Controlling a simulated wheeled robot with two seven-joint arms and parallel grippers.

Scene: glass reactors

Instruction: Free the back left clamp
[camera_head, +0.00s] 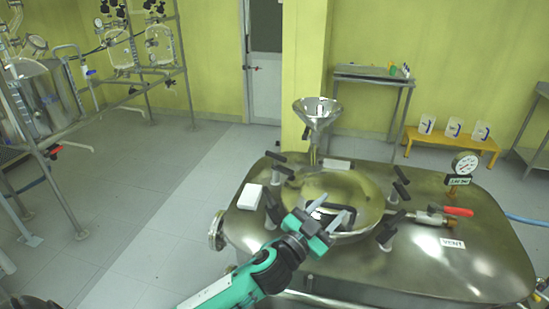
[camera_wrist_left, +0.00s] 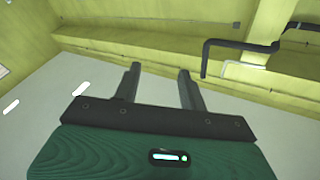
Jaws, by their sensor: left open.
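Clamps with black handles sit around a round metal lid (camera_head: 325,188) on the steel vessel. At the back left, two black handles show close together, a farther one (camera_head: 276,157) and a nearer one (camera_head: 284,170); I cannot tell which clamp each belongs to or whether it is fastened. My left gripper (camera_head: 336,204) is over the front part of the lid, in front of and right of these handles, apart from them. Its fingers are spread and empty, also in the left wrist view (camera_wrist_left: 159,70). My right gripper is not in view.
A metal funnel (camera_head: 317,112) rises behind the lid. A white block (camera_head: 250,197) lies left of it. More black-handled clamps (camera_head: 400,190) stand at the right, near a red-handled valve (camera_head: 457,211) and a gauge (camera_head: 466,163). Floor left of the vessel is clear.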

